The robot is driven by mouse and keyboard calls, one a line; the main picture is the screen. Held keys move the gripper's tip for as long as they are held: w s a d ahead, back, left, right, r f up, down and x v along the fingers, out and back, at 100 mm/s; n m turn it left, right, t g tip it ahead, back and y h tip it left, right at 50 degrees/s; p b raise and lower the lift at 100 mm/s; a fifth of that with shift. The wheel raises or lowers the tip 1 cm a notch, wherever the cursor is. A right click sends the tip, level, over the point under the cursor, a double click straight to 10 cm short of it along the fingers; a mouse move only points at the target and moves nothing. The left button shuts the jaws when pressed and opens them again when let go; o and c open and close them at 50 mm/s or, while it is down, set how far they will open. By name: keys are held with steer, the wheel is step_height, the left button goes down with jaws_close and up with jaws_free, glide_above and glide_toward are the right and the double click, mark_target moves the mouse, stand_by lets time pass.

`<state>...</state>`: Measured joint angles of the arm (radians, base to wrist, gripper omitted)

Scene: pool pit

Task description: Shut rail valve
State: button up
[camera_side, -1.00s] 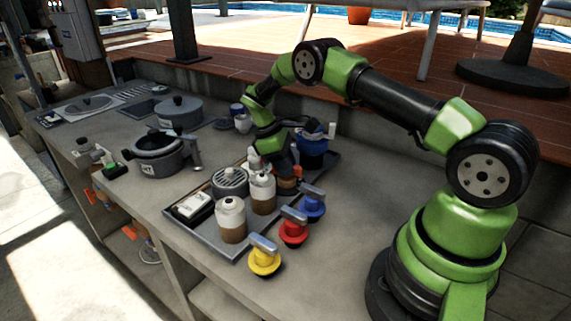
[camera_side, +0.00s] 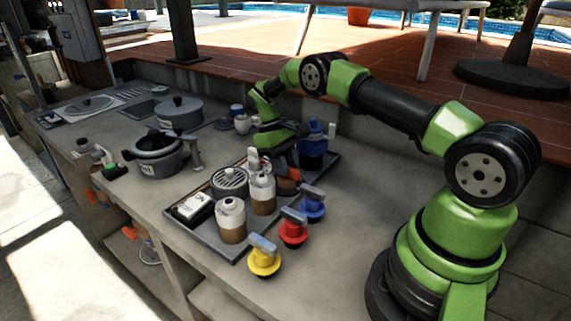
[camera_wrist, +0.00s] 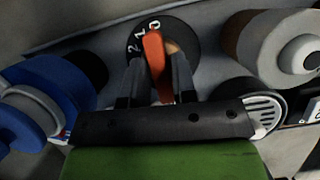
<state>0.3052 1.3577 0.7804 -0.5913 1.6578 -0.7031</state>
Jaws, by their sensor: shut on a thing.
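The rail valve is a dark round dial (camera_wrist: 187,32) with the white marks 2, 1 and 0, and an orange lever (camera_wrist: 153,62) across it. The lever's far end points close to the 0 mark. My gripper (camera_wrist: 157,75) is shut on the lever, one finger on each side. In the side view the gripper (camera_side: 283,168) reaches down at the right part of the grey tray, and a bit of the orange lever (camera_side: 294,174) shows beside it. The rest of the dial is hidden there by the gripper and bottles.
White-and-brown bottles (camera_side: 231,218) and a slotted grey lid (camera_side: 229,180) stand close by on the tray (camera_side: 236,252). A blue container (camera_side: 313,150) is just behind the gripper. Yellow (camera_side: 264,260), red (camera_side: 293,232) and blue (camera_side: 312,208) knobs line the tray's near right side.

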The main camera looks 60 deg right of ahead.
stand_by(0.3)
steer(key=o, duration=0.8)
steer(key=shift+c, duration=0.2)
steer(key=shift+r, duration=0.1)
steer(key=shift+w+r, duration=0.15)
steer(key=shift+r, duration=0.15)
step_height(320, 180, up, 11)
steer(key=w, duration=0.1)
steer(key=shift+w, duration=0.25)
steer(key=shift+f, duration=0.1)
